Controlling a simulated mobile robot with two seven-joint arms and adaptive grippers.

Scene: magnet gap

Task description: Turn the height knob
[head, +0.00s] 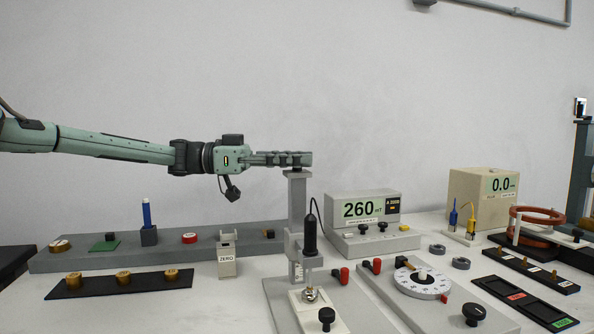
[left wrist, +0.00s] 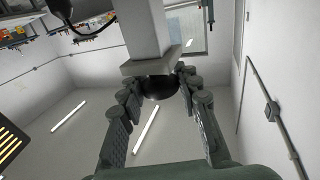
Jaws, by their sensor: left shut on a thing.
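The height knob is a dark round knob (left wrist: 160,88) at the top end of a grey post. The post (head: 297,205) stands upright on a grey base in the head view, and its shaft also shows in the left wrist view (left wrist: 143,30). My left gripper (head: 298,159) reaches in level from the left at the post's top. Its fingers (left wrist: 159,96) lie on both sides of the knob and are shut on it. In the head view the fingers largely hide the knob. My right gripper is not in view.
Below, a black probe (head: 310,238) is held beside the post. A meter reading 260 (head: 363,209) stands behind to the right. A dial plate (head: 420,281) and black knobs sit at front right. Brass weights (head: 123,278) lie at left. The space around my left arm is clear.

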